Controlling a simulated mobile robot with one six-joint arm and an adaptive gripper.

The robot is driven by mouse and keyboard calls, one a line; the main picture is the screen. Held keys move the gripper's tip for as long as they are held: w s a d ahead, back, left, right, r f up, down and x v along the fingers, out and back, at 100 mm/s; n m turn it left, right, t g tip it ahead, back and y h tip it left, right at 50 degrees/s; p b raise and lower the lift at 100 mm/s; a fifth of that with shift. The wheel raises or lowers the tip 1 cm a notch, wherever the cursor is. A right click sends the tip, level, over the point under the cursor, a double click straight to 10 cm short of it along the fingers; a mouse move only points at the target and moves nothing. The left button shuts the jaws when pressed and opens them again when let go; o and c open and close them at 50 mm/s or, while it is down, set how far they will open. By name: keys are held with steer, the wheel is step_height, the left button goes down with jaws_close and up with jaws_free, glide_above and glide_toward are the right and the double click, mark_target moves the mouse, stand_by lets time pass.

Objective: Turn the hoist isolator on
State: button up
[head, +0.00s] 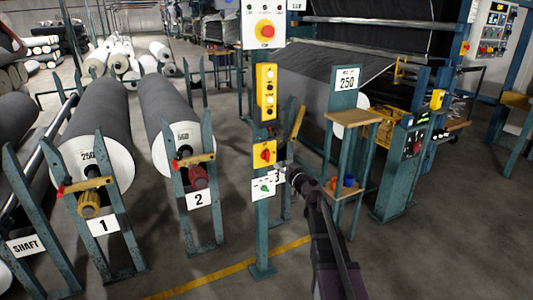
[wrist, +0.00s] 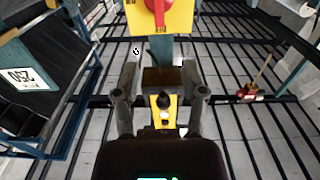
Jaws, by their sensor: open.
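The likely hoist isolator is a red rotary handle on a yellow plate (head: 264,154), partway up a teal post (head: 262,222). In the wrist view, which is roughly upside down, the red handle (wrist: 159,10) shows at the top edge, partly cut off, and looks lengthwise with the post. Its label is not readable. My gripper (head: 282,174) is just right of the post, slightly below the isolator. In the wrist view my gripper (wrist: 160,76) has its fingers apart, with a brown block visible between them; I cannot tell whether they touch it. The handle is outside the fingers.
A yellow push-button box (head: 266,92) and a white emergency-stop box (head: 264,32) are above the isolator. A white plate with a green mark (head: 264,187) is below it. A wooden-shelved stand (head: 353,117) is close right.

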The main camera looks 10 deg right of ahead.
mark_target(269, 152)
steer(key=x, duration=1.2)
steer(key=shift+w+a, duration=0.1)
steer(key=shift+w, duration=0.1)
jaws_close()
steer(key=shift+a, duration=0.3)
steer(key=shift+d, duration=0.15)
